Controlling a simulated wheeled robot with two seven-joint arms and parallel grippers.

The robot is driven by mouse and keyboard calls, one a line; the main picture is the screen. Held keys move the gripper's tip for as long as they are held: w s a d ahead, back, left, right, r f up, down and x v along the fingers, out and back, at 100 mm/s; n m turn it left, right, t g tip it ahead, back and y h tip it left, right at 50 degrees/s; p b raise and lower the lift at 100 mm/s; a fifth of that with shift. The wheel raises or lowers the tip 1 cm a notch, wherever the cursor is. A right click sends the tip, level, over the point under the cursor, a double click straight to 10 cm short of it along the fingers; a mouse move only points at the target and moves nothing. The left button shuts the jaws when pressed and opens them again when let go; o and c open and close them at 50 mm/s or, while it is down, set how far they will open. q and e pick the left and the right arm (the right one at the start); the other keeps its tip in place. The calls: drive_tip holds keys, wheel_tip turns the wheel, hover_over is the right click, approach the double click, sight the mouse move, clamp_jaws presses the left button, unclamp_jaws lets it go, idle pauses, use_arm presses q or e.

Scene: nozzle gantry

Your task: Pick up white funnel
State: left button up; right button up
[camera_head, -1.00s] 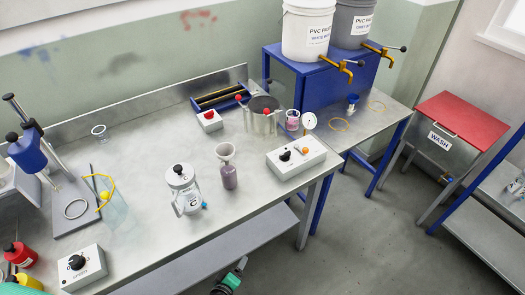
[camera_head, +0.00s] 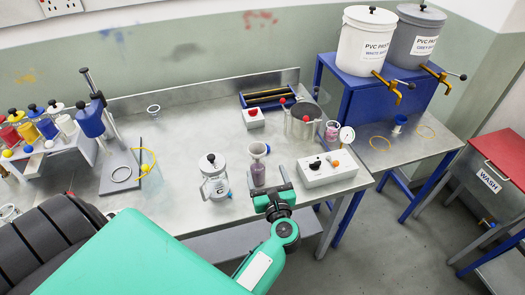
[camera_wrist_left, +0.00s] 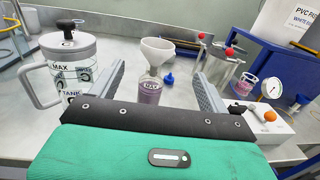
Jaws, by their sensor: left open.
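The white funnel (camera_head: 258,149) sits upright in the mouth of a small clear bottle (camera_head: 258,175) holding purple liquid on the metal bench. In the left wrist view the funnel (camera_wrist_left: 157,49) and the bottle (camera_wrist_left: 149,93) are just beyond and between my fingers. My left gripper (camera_head: 270,190) is open and empty, on the near side of the bottle; its spread fingers also show in the left wrist view (camera_wrist_left: 160,78). No contact with the funnel shows. The funnel's stem is inside the bottle neck and hard to see. My right gripper is not in view.
A lidded clear tank with a handle (camera_head: 213,180) stands left of the bottle. A white control box (camera_head: 325,170) with a gauge is close on the right. The bench's near edge lies below the gripper.

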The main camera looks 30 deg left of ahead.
sight(260, 157)
use_arm(q)
drive_tip(key=p+x, duration=0.1)
drive_tip(key=x, duration=0.7)
drive_tip(key=shift+a, duration=0.25)
drive_tip(key=x, duration=0.3)
drive_tip(key=shift+w+a+f+p, duration=0.2)
drive_tip(key=shift+w+a+p, duration=0.05)
drive_tip(key=shift+a+p, duration=0.1)
drive_tip(key=shift+w+a+f, duration=0.1)
drive_tip(key=shift+w+a, duration=0.15)
drive_tip(key=shift+d, duration=0.1)
drive_tip(key=c, duration=1.1)
